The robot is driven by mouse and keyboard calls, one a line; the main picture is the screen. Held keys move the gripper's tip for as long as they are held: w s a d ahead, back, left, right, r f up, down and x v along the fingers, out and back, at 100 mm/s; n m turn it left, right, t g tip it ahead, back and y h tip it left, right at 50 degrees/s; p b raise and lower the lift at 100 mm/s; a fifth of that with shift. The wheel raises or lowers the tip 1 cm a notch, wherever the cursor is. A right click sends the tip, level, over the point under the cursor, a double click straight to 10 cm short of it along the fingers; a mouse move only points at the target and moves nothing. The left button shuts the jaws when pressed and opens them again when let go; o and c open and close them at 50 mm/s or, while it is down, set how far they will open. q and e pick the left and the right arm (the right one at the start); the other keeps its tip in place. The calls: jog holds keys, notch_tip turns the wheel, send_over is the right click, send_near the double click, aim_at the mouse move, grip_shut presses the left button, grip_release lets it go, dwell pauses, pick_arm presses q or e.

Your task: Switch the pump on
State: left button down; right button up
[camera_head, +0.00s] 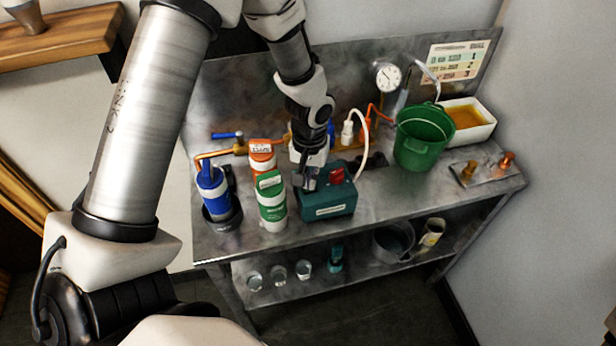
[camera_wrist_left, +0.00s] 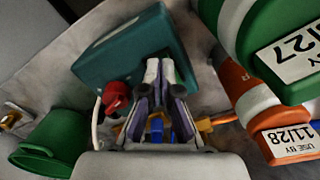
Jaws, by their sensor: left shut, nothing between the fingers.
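The pump looks to be the teal box (camera_head: 328,205) on the metal bench, with a red switch (camera_head: 337,175) on top. In the left wrist view the teal box (camera_wrist_left: 115,50) fills the upper middle, and the red switch (camera_wrist_left: 117,97) shows left of the fingers. My left gripper (camera_head: 309,184) points down over the left part of the box, beside the switch. Its fingers (camera_wrist_left: 160,72) are shut, with nothing between them. I cannot tell whether the tips touch the box. The switch's position is not clear. My right gripper is not in view.
A green-and-white bottle (camera_head: 271,203), an orange-and-white bottle (camera_head: 262,157) and a blue bottle (camera_head: 212,190) stand close left of the box. A white hose (camera_head: 364,130) curves behind it. A green bucket (camera_head: 424,138) stands to the right, with a white tray (camera_head: 468,125) beyond.

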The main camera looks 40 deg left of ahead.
pick_arm(q)
notch_tip(320, 180, up, 7)
jog(key=p, duration=0.6)
jog(key=shift+f, duration=0.1)
dwell(0.5)
